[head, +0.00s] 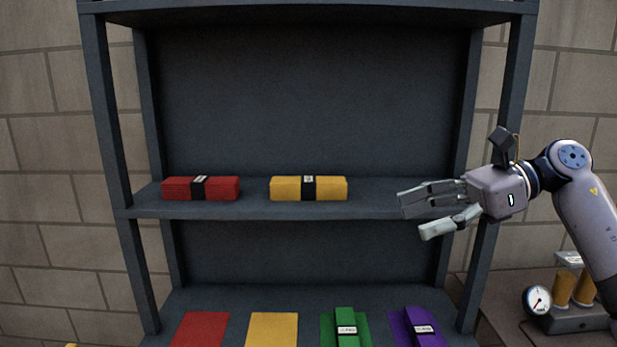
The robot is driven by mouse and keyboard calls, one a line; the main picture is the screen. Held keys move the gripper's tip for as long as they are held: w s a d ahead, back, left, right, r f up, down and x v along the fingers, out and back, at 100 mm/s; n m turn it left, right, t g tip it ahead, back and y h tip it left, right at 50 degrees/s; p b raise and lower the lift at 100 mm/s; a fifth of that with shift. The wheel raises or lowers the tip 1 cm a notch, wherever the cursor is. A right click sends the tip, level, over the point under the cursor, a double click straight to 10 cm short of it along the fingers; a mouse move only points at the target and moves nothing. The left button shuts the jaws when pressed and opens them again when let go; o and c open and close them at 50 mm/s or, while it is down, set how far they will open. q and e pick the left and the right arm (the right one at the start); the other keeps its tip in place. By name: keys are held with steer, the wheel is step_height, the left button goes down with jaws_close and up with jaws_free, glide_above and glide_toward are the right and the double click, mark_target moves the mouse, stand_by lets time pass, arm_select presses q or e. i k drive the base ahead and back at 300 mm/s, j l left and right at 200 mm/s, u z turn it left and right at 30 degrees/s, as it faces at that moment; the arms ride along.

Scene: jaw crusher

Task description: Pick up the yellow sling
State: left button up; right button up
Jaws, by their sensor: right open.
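The yellow sling (332,188) is a folded bundle with a black band and a small tag. It lies on the middle shelf (260,209) of the dark rack, to the right of the red sling (178,188). My right gripper (415,213) is at the right end of that shelf, to the right of the yellow sling and apart from it. Its fingers point left and are spread open, with nothing between them. My left gripper is not in the head view.
On the lower shelf lie a bare red mat (200,330) and a bare yellow mat (273,330). A green sling (345,320) and a purple sling (420,322) lie there too, on matching mats. A rack post stands behind my right gripper. A dial gauge (537,300) is at the lower right.

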mark_target(303, 188)
steer(key=i, duration=1.2)
